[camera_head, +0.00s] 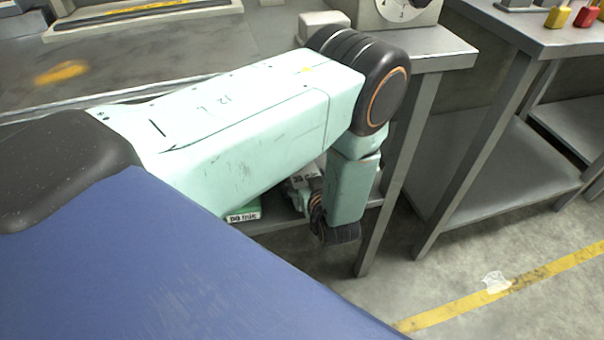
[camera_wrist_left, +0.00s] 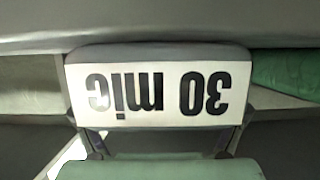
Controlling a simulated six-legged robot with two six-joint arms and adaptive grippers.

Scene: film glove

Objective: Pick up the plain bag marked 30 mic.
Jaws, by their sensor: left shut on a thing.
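The plain grey bag (camera_wrist_left: 158,54) fills the middle of the left wrist view. Its white label reads "30 mic", upside down in that picture. My left gripper (camera_head: 303,184) is low beside the shelf under the bench in the head view, mostly hidden behind my own left arm. It is shut on the grey bag, close in front of the wrist camera. In the head view I cannot make out the bag itself behind the arm. My right gripper is not in view.
A green bag (camera_head: 244,214) with a small white label lies on the shelf left of the gripper; green also shows at the right of the wrist view (camera_wrist_left: 285,72). A bench leg (camera_head: 385,200) stands close right of my forearm. Open floor (camera_head: 440,290) lies beyond.

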